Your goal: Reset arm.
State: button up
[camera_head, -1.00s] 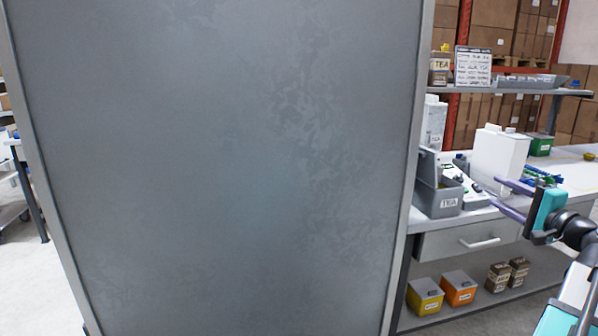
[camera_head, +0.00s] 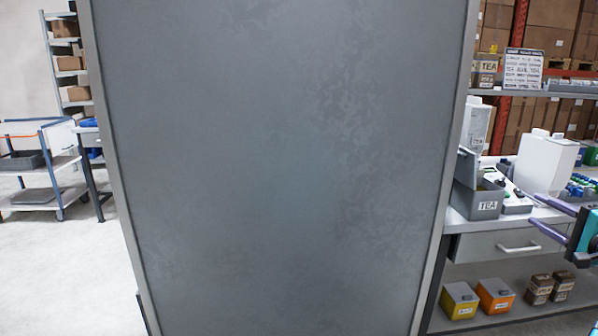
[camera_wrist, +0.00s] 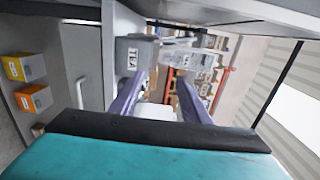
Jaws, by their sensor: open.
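My gripper (camera_head: 555,214) is at the right edge of the head view, with purple fingers and a teal body cut off by the frame. In the wrist view my gripper (camera_wrist: 157,95) has its two fingers spread apart, with nothing held between them. The fingers point toward the workbench (camera_head: 520,218). A grey box labelled TEA (camera_head: 478,195) with a raised lid stands on the bench, left of the fingers in the head view. A white container (camera_head: 545,162) stands behind the fingers.
A large grey panel (camera_head: 270,170) fills the middle of the head view. A drawer (camera_head: 500,244) is under the bench top. Yellow (camera_head: 459,300) and orange (camera_head: 495,296) boxes sit on the lower shelf. A cart (camera_head: 40,175) stands at left, with open floor (camera_head: 70,270) before it.

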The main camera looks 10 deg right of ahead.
jog(key=w+a+f+n+g+y+p, duration=0.1)
jog(key=w+a+f+n+g+y, duration=0.2)
jog(key=a+f, duration=0.65)
jog(key=w+a+f+g+p, duration=0.15)
jog(key=w+a+f, duration=0.4)
jog(key=f, duration=0.75)
jog(key=w+a+f+n+g+y+p, duration=0.1)
jog(key=w+a+f+n+g+y, duration=0.15)
jog(key=a+f, duration=0.7)
jog(key=s+a+f+n+g+p, duration=0.15)
jog(key=a+f+g, duration=0.25)
jog(key=a+f, duration=0.55)
jog(key=s+a+f+n+g+p, duration=0.2)
jog(key=s+a+f+n+g, duration=0.4)
jog(key=s+a+f, duration=0.85)
jog(key=s+a+f+n+g+h+p, duration=0.1)
jog(key=s+a+f+n+g+h, duration=0.1)
jog(key=s+f, duration=0.3)
jog(key=s+a+f+n+g+h+p, duration=0.2)
jog(key=s+f+n+g+h, duration=0.1)
jog(key=s, duration=1)
jog(key=shift+a+f+n+g, duration=0.35)
jog(key=shift+f+g, duration=0.15)
jog(key=shift+f, duration=0.4)
